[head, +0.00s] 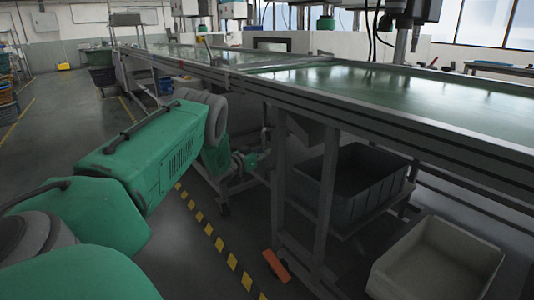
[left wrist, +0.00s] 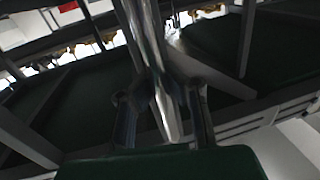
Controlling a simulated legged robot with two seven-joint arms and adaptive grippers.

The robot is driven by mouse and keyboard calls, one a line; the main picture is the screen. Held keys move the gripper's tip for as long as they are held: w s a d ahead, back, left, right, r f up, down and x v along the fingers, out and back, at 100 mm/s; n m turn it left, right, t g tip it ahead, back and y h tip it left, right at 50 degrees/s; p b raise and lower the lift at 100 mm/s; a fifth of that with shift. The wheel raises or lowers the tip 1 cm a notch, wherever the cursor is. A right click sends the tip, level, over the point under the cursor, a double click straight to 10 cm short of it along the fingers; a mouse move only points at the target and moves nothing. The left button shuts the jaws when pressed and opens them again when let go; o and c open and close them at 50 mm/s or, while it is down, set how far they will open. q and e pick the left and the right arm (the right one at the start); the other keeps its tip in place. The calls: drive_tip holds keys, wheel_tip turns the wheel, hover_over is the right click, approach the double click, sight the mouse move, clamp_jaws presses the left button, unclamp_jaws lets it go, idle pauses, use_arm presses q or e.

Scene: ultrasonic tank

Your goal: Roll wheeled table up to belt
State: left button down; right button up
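A long table-like structure with a shiny green top (head: 420,95) and a grey metal frame runs along the right in the head view. A second green surface (head: 175,50) continues behind it at the far left. I cannot tell which one is the wheeled table and which the belt. My left gripper (head: 258,160) is low beside the frame's side, under the top's edge. In the left wrist view its two fingers (left wrist: 163,115) stand apart, either side of a shiny metal bar (left wrist: 145,40). A gap shows at the right finger; contact is unclear. My right gripper is out of view.
A dark grey bin (head: 345,190) sits on a lower shelf, and a pale bin (head: 435,262) is at the lower right. An orange piece (head: 275,266) is near the floor by a leg. Yellow-black tape (head: 220,245) marks the floor. The aisle at left is clear.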

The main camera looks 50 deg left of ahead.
use_arm(q)
drive_tip(key=shift+s+a+f, duration=0.1)
drive_tip(key=shift+s+a, duration=0.25)
drive_tip(key=shift+a, duration=0.25)
drive_tip(key=c, duration=1.6)
unclamp_jaws()
drive_tip(key=shift+s+a, duration=0.1)
drive_tip(key=shift+a, duration=0.1)
drive_tip(key=shift+o, duration=0.3)
drive_tip(key=shift+a+f, duration=0.15)
drive_tip(key=shift+a, duration=0.05)
drive_tip(key=s+d, duration=0.2)
drive_tip(key=s, duration=0.9)
drive_tip(key=shift+s, duration=0.35)
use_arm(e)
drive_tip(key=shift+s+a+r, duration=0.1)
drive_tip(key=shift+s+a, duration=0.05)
use_arm(q)
drive_tip(key=shift+a+f, duration=0.2)
drive_tip(key=shift+a, duration=0.1)
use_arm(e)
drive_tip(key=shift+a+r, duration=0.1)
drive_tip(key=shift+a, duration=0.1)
